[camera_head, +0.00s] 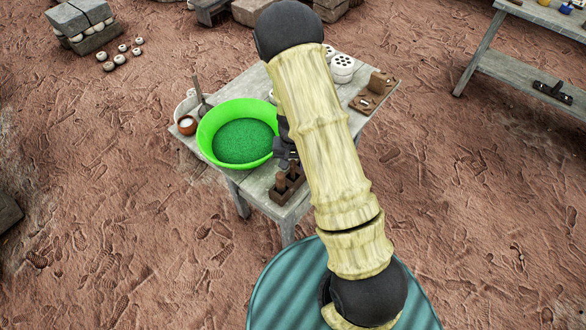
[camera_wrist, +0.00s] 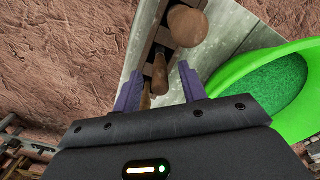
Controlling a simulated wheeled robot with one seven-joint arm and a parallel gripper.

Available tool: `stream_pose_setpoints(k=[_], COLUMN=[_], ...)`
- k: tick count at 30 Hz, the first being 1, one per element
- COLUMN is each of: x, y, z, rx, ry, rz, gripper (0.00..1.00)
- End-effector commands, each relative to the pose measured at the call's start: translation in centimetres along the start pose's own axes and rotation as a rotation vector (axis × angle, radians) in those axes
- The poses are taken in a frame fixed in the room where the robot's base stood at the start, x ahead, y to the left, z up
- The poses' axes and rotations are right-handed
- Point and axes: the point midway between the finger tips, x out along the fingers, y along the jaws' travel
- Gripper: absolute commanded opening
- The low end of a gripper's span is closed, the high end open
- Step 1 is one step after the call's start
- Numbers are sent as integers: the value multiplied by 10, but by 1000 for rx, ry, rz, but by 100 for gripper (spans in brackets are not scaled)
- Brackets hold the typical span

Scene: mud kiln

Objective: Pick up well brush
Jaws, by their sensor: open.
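A dark wooden rack (camera_head: 287,189) with upright wooden-handled tools stands at the near corner of the grey table. In the wrist view, a thin wooden handle (camera_wrist: 160,72) rises between the two purple fingers of my gripper (camera_wrist: 160,80). I cannot tell for sure which one is the well brush; any bristles are hidden. My gripper is open over the rack, and no firm hold shows. In the head view my arm partly hides it.
A green basin (camera_head: 206,150) with green contents stands close beside the rack on the grey table (camera_head: 240,88). A small cup (camera_head: 187,125), white pierced pieces (camera_head: 342,68) and brown blocks (camera_head: 380,82) share the table. Another table (camera_head: 480,55) stands right.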

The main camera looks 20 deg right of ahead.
Motion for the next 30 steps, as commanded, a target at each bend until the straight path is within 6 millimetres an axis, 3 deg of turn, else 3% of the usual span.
stream_pose_setpoints(k=[5,20,27,30], x=[14,14,14,14], y=[0,0,0,0], z=[0,0,0,0], rx=[-1,-1,-1,-1], ry=[-1,0,0,0], rz=[0,0,0,0], gripper=[42,42,0,0])
